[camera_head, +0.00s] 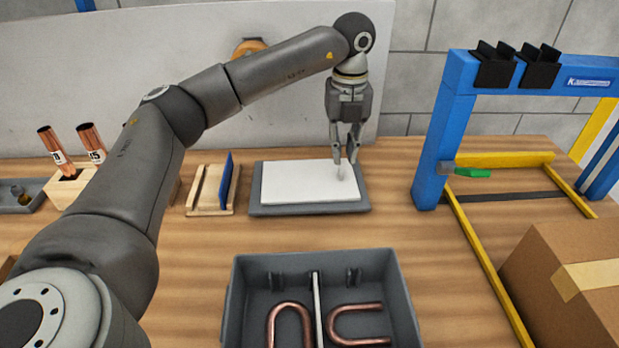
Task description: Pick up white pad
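The white pad (300,182) is a flat rectangle lying on a dark grey tray (268,210) near the back of the table. My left gripper (345,172) points down over the right end of the pad. Its fingers look slightly apart, with the tips at or just above the pad's surface; I cannot tell whether they touch it. I see nothing clearly held between the fingers. My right gripper is not in view.
A grey bin (240,300) with bent copper tubes stands in front. A wooden rack (205,190) with a blue plate is left of the tray. A blue frame (437,140) and a cardboard box (575,285) are at the right. A board stands behind.

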